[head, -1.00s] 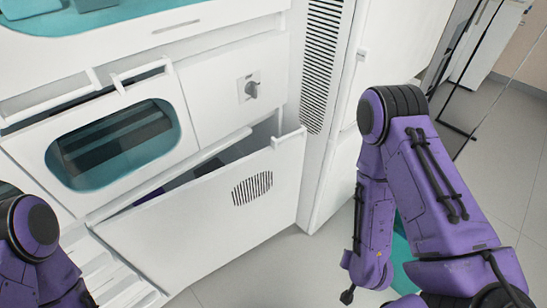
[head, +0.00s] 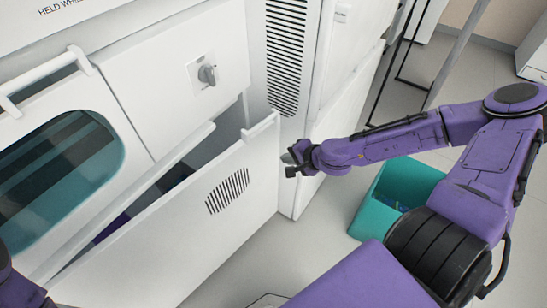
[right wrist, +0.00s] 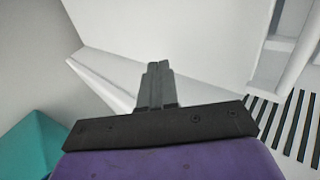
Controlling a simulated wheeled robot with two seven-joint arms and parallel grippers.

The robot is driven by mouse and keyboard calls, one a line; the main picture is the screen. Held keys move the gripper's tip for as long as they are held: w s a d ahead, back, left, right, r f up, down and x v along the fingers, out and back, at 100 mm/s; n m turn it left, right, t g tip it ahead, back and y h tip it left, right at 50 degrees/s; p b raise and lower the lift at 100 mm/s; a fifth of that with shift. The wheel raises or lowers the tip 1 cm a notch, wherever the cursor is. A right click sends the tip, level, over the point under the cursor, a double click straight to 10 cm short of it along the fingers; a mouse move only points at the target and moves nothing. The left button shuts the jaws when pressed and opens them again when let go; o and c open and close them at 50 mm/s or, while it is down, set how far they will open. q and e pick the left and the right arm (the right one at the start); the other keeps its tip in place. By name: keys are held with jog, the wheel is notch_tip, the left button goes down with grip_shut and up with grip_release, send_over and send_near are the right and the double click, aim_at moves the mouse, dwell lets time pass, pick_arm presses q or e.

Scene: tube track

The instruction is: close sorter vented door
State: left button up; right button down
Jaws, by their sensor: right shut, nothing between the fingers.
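The vented door (head: 190,225) is a white panel low on the sorter, with a patch of dark slots and a handle bar at its top right corner. It stands ajar, tilted out from the cabinet, with a dark gap behind its top edge. My right gripper (head: 290,160) is shut and empty, just right of the door's right edge near the handle; I cannot tell if it touches. In the right wrist view the shut fingers (right wrist: 157,78) point at a white panel. My left arm shows only as a sliver at the left edge; its gripper is out of view.
A white panel with a grey knob (head: 208,75) is above the door. A windowed door (head: 60,150) is at left. A slotted cabinet side (head: 287,55) stands behind my right gripper. A teal bin (head: 385,195) stands on the floor at right, under my right arm.

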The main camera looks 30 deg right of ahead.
jog(key=w+b, duration=0.1)
jog(key=w, duration=0.1)
jog(key=w+a+f+b, duration=0.1)
jog(key=w, duration=0.1)
jog(key=w+f+b, duration=0.1)
jog(key=w+b, duration=0.1)
jog(key=shift+a+f, duration=0.15)
jog(key=shift+a, duration=0.1)
pick_arm(q)
notch_tip(320, 180, down, 5)
jog(key=shift+f, duration=0.1)
pick_arm(e)
jog(key=shift+w, duration=0.1)
